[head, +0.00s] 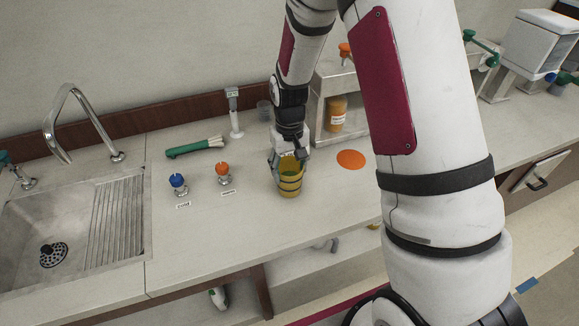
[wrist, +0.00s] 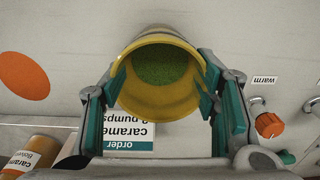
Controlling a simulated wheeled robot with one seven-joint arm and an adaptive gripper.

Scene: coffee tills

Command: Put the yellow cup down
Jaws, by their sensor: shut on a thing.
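The yellow cup (head: 289,186) is upright at the counter, between the orange knob and the orange disc. I cannot tell whether its base touches the counter. My gripper (head: 287,163) is shut on it from above, with a finger on either side. In the wrist view, the cup (wrist: 162,99) shows its open mouth and a green, grainy-looking surface inside. The teal-padded fingers of my gripper (wrist: 162,86) lie along its two sides. An order card (wrist: 125,146) reading caramel shows beyond the cup's rim, partly hidden by the gripper.
The flat orange disc (head: 351,159) lies right of the cup. The orange knob (head: 222,170), the blue knob (head: 177,182) and a green-handled brush (head: 196,147) are left of it. A caramel bottle (head: 335,114) stands behind in a rack. The sink (head: 62,225) is far left.

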